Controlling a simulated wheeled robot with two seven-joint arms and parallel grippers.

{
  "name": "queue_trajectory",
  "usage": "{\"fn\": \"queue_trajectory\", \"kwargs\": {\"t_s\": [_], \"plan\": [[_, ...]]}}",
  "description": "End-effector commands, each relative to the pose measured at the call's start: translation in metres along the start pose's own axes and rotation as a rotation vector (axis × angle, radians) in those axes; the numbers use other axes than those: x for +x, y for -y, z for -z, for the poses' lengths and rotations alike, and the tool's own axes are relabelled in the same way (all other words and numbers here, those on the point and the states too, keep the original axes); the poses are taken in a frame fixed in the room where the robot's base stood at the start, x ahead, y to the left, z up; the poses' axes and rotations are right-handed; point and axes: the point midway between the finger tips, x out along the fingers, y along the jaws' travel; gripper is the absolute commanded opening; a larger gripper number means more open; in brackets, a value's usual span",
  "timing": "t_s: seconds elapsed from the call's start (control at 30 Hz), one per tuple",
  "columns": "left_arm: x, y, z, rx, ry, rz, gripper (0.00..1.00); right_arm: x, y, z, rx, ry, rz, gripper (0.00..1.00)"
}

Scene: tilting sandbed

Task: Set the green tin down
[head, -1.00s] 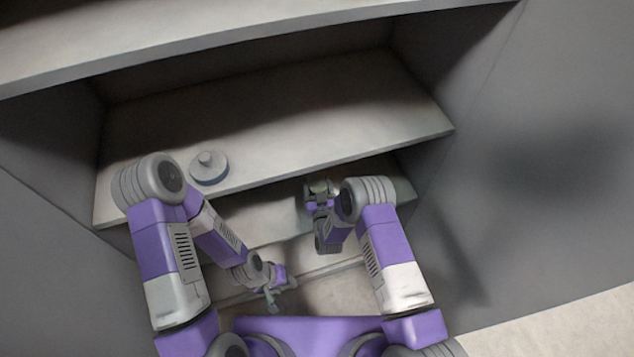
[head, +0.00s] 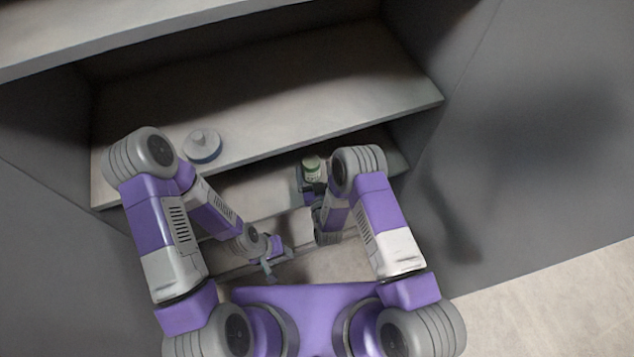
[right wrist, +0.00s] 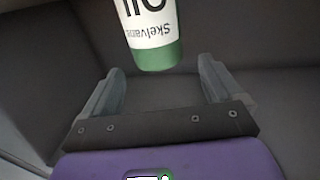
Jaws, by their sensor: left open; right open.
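The green tin (head: 311,165) stands on the lower shelf, under the front edge of the shelf above. In the right wrist view the tin (right wrist: 152,35) shows a white label and a green end. My right gripper (head: 313,184) is open at the tin's near side. In the right wrist view its two fingers (right wrist: 158,82) are spread apart, with the tin beyond their tips and a gap to each side. The tin's far end is cut off by the picture's edge. My left gripper (head: 274,262) is open and empty, low in front of the shelves.
A grey round object with a knob (head: 202,146) sits on the upper shelf (head: 290,110), near its front edge at the left. The rest of that shelf is bare. The lower shelf (head: 260,190) has bare room left of the tin. A side wall (head: 425,130) closes the right.

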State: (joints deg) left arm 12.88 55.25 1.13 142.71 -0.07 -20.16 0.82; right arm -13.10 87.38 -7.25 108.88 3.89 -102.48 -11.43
Motion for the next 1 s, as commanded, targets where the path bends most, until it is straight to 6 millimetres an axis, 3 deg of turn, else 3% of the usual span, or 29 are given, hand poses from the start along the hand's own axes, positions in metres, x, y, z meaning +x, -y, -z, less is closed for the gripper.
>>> {"fn": "queue_trajectory", "kwargs": {"t_s": [0.2, 0.47, 0.63, 0.73, 0.87, 1.0], "plan": [[-0.011, -0.004, 0.000, 0.000, 0.000, 0.000, 0.43, -0.041, 0.000, 0.000, 0.001, 0.004, -0.001, 0.93], [-0.013, -0.005, -0.001, 0.000, 0.000, 0.000, 0.43, -0.055, -0.006, -0.005, 0.017, 0.057, -0.009, 0.93], [-0.013, -0.005, -0.001, 0.000, 0.000, 0.000, 0.43, -0.060, -0.029, -0.031, 0.105, 0.330, -0.036, 0.93], [-0.013, -0.005, -0.001, 0.000, 0.000, 0.000, 0.43, -0.077, -0.042, -0.049, 0.187, 0.551, -0.050, 0.93], [-0.013, -0.005, -0.001, 0.000, 0.000, 0.000, 0.43, -0.116, -0.051, -0.062, 0.304, 0.834, -0.057, 0.93], [-0.013, -0.005, -0.001, 0.000, 0.000, 0.000, 0.43, -0.171, -0.053, -0.062, 0.428, 1.119, -0.053, 0.93]]}}
